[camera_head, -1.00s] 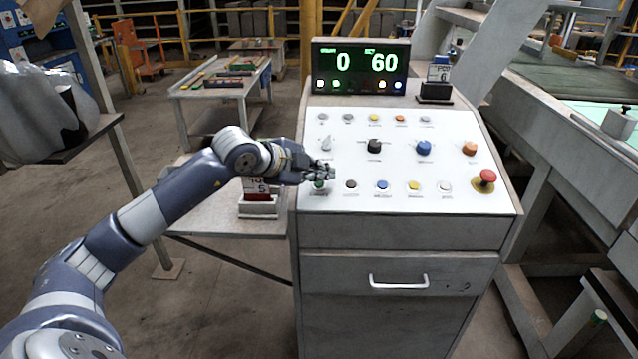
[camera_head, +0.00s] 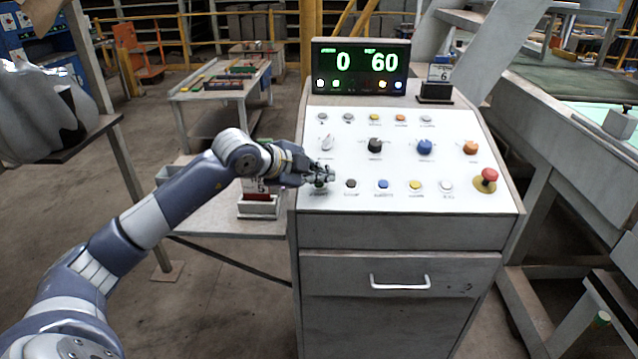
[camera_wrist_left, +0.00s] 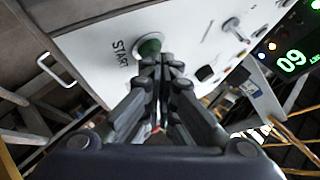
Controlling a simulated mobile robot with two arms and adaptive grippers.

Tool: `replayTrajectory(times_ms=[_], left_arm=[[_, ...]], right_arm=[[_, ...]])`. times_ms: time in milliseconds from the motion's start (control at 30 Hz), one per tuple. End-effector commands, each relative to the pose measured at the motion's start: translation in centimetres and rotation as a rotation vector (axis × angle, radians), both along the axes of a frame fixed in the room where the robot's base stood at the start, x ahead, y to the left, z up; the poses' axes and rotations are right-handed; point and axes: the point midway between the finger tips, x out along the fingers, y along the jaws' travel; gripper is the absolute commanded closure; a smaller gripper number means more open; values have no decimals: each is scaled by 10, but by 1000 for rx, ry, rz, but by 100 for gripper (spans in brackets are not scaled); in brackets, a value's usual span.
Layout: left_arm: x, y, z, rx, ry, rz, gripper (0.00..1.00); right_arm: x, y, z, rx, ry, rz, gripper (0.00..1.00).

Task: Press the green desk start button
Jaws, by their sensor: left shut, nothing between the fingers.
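The green start button (camera_wrist_left: 149,46) sits on the white sloping panel of the control desk (camera_head: 400,203), beside the printed word START in the left wrist view. In the head view the button (camera_head: 319,184) is at the panel's lower left, largely covered by my left gripper (camera_head: 328,178). My left gripper is shut and empty. In the left wrist view its fingertips (camera_wrist_left: 162,62) are right at the button's edge; I cannot tell whether they touch it. My right gripper is not in view.
A row of buttons runs right of the start button, ending near a red emergency stop (camera_head: 488,175). Knobs (camera_head: 375,145) stand above the row. A display (camera_head: 360,66) reads 0 and 60. A side table (camera_head: 215,215) with a small box adjoins the desk's left.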

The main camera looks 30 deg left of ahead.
Motion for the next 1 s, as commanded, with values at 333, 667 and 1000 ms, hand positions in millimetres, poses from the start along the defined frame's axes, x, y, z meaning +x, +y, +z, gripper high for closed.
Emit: replayTrajectory(times_ms=[333,667,1000], left_arm=[[1,1,-5,0,0,0,100],[1,1,-4,0,1,1,100],[-2,-1,10,-1,1,0,100]], right_arm=[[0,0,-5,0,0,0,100],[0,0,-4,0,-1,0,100],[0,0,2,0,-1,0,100]])
